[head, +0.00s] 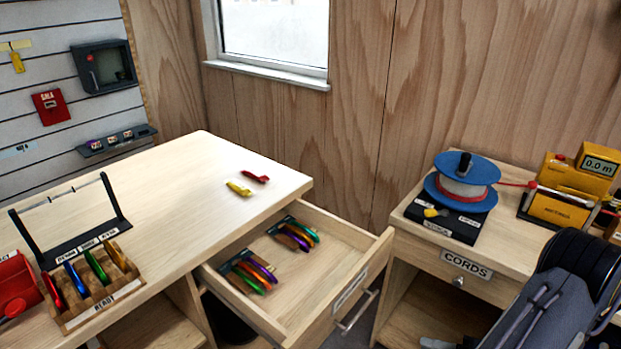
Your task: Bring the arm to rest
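My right arm (545,305) shows at the lower right, dark grey and black, in front of the cords drawer unit. My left arm and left gripper are not in view. The open drawer (335,255) of the left bench holds two groups of coloured carabiner-like pieces, one at the back (293,234) and one nearer the front left (248,271).
A yellow piece (238,189) and a red piece (256,177) lie on the left bench (180,195). A wooden rack (95,290) holds several coloured pieces. A blue cord reel (462,180) and a yellow device (565,205) stand on the right bench. The open drawer juts between the benches.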

